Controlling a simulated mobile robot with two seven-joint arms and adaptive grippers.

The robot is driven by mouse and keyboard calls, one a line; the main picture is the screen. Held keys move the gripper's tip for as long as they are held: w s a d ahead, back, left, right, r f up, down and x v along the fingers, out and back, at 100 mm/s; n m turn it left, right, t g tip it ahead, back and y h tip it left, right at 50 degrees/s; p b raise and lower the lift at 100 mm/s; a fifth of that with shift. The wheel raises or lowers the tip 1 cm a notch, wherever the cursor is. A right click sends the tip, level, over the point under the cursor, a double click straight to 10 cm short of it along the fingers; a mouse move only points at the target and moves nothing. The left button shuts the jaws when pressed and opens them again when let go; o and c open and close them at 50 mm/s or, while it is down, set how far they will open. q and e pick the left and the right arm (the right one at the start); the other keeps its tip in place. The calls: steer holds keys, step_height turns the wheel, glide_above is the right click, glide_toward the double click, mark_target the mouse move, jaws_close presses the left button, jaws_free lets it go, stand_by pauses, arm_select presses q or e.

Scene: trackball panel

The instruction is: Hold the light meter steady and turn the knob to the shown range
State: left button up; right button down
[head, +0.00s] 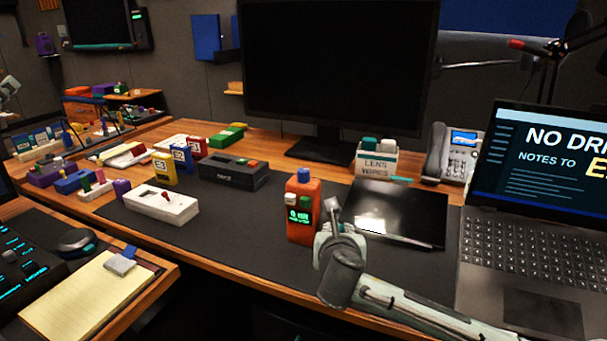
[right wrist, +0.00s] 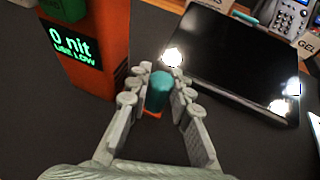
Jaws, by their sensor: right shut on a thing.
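My right gripper (head: 332,208) is close beside the meter's right side. In the right wrist view its fingers are shut on a teal piece (right wrist: 159,90) with an orange bit below it. I cannot tell whether this piece is the knob. My left gripper is not in view.
A black glossy tablet (head: 400,213) lies to the right, and a laptop (head: 540,200) stands beyond it. A lens wipes box (head: 376,163) and a phone (head: 455,153) are behind. A white switch box (head: 160,203) lies left; the mat between is clear.

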arm_select(q)
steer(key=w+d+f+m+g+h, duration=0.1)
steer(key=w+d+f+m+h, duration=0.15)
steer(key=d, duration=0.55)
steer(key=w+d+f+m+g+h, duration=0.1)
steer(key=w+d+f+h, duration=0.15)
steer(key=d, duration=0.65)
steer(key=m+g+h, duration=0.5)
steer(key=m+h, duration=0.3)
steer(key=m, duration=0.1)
glide_toward(300, 177)
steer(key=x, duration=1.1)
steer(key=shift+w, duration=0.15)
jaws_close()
